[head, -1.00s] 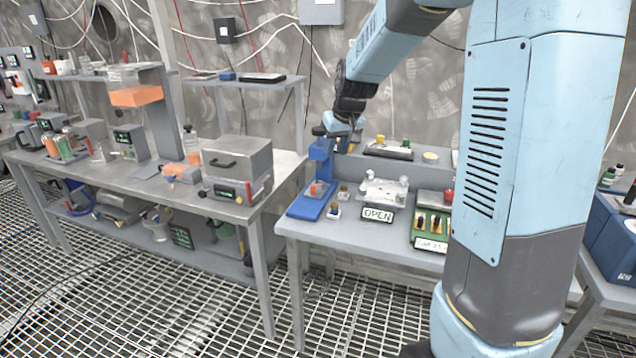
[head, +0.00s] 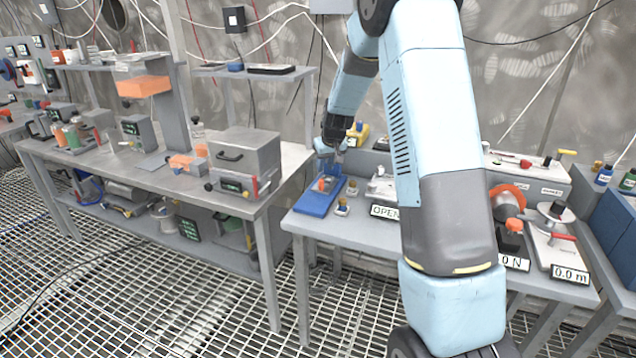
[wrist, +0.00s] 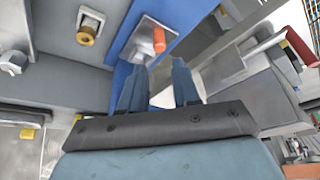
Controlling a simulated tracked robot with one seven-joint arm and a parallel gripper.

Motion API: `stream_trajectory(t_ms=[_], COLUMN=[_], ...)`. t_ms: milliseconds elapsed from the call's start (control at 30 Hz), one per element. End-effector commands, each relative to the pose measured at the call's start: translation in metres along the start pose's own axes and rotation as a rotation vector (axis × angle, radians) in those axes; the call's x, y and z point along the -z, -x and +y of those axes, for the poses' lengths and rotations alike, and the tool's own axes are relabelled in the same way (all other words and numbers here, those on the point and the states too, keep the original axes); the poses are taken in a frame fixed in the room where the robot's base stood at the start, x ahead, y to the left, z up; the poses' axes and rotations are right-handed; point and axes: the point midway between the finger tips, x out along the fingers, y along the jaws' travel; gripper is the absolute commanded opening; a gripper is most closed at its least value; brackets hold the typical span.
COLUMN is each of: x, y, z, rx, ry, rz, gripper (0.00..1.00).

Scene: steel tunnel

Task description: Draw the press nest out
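The blue press (head: 318,199) stands at the left end of the right-hand bench. Its press nest, a small metal plate with an orange upright piece, lies on the blue base and shows in the wrist view (wrist: 146,45). The orange piece (wrist: 159,40) also shows small in the head view (head: 323,184). My gripper (wrist: 157,76) is open, its two fingers apart over the blue base and pointing toward the nest. I see nothing between the fingers. Whether a finger touches the nest is unclear. In the head view my gripper (head: 330,158) hides part of the press's upper body.
Two small brass-knobbed blocks (head: 342,207) stand right of the press; one shows in the wrist view (wrist: 90,27). A grey box (head: 243,155) with a red-handled front sits on the left bench, across a gap.

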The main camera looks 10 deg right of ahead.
Motion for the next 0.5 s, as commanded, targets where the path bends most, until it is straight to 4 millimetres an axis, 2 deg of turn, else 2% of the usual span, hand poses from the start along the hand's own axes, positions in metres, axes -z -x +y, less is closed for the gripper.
stream_trajectory(t_ms=[300,500], x=[-0.001,0.000], y=[-0.055,-0.081], z=[0.002,0.002], rx=[-0.001,-0.001], ry=[-0.003,-0.002], rz=[-0.002,0.000], gripper=[0.31,0.31])
